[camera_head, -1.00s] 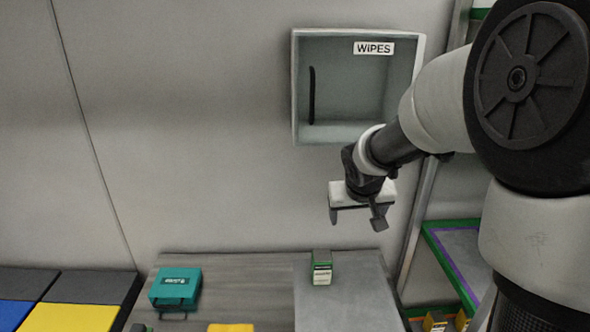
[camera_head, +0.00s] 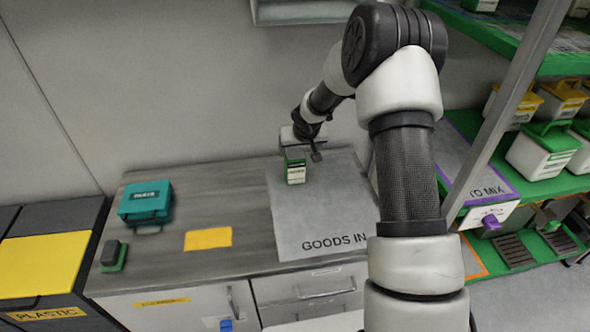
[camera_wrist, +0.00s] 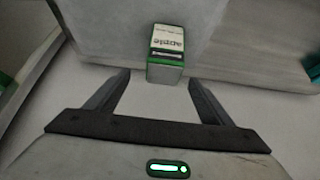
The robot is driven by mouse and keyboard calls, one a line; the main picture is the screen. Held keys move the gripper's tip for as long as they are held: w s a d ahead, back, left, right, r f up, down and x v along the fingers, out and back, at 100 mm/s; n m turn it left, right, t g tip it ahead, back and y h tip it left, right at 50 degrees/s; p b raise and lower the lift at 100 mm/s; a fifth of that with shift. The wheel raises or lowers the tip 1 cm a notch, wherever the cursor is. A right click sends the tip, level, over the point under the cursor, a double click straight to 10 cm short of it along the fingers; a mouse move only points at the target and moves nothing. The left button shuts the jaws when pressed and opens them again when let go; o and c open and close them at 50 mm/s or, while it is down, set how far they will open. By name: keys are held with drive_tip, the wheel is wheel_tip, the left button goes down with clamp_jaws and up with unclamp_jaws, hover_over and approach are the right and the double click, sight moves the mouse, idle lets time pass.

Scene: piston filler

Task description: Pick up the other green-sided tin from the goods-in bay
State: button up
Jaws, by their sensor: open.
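The green-sided tin (camera_head: 295,172) stands upright on the grey goods-in bay (camera_head: 325,217), near its back left corner. It has a white label and green edges. My gripper (camera_head: 303,148) is just behind and above the tin in the head view. In the wrist view the tin (camera_wrist: 166,55) lies ahead of the open fingers, roughly midway between their lines. The gap between my gripper (camera_wrist: 160,88) is empty, and the fingers look apart from the tin. No second tin shows on the bay.
A teal case (camera_head: 146,202), a yellow sheet (camera_head: 208,239) and a small green-based block (camera_head: 113,255) are on the counter to the left. A green shelf rack (camera_head: 540,190) with lidded containers stands at the right. The front of the bay is clear.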

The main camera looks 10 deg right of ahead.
sight(295, 154)
drive_tip(key=x, duration=0.2)
drive_tip(key=b+x, duration=0.1)
drive_tip(key=x, duration=0.3)
drive_tip(key=shift+w+a+f, duration=0.25)
drive_tip(key=shift+a, duration=0.1)
drive_tip(key=shift+r, duration=0.1)
clamp_jaws()
